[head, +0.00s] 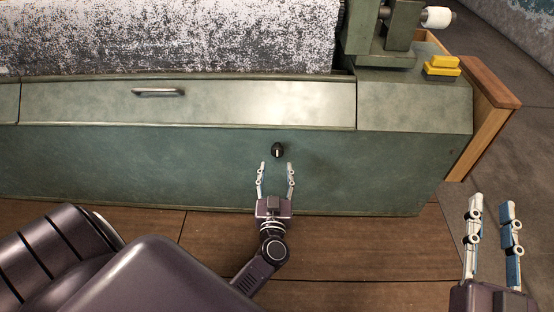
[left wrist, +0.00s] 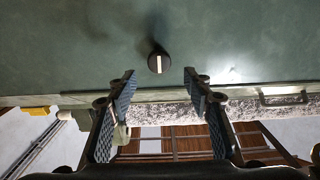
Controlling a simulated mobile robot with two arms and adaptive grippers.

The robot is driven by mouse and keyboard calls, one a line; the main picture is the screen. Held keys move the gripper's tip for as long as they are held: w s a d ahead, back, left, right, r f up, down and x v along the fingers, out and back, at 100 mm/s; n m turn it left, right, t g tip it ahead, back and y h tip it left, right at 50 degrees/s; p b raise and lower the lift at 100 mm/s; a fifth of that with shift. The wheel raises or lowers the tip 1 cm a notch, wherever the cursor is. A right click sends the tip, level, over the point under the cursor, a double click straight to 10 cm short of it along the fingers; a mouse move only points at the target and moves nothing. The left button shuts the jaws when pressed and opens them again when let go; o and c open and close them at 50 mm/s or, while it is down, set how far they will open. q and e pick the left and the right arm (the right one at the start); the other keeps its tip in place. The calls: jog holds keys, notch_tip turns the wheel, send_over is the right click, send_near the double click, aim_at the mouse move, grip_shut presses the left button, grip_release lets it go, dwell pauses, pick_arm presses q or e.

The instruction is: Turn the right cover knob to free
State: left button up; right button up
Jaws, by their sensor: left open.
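The cover knob (head: 277,150) is a small, round black knob on the green front panel, below the right part of the cover (head: 230,103). It is the only knob in view. In the left wrist view the knob (left wrist: 158,62) shows a pale pointer line that runs nearly upright in the picture. My left gripper (head: 277,166) is open, its two fingertips just short of the knob and lined up on either side of it, not touching it. My right gripper (head: 491,205) is open and empty at the lower right, well away from the panel.
A metal handle (head: 158,92) sits on the cover. A speckled grey-white roll (head: 170,40) lies behind it. A yellow block (head: 442,65) stands on the machine's right end, near a wooden end board (head: 487,100). Wooden floor (head: 350,245) lies in front.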

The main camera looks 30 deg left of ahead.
aim_at(277, 152)
pick_arm(q)
jog(key=b+x, duration=0.2)
jog(key=x, duration=0.4)
jog(key=shift+w+a, duration=0.1)
jog(key=shift+w, duration=0.2)
jog(key=shift+w+a, duration=0.2)
jog(key=shift+w, duration=0.1)
pick_arm(e)
jog(key=s+r+t+y, duration=0.2)
jog(key=s+r+t, duration=0.3)
jog(key=r, duration=0.5)
jog(key=shift+s+t, duration=0.35)
jog(key=shift+t, duration=0.15)
pick_arm(q)
jog(key=shift+c, duration=0.2)
pick_arm(e)
jog(key=shift+d, duration=0.1)
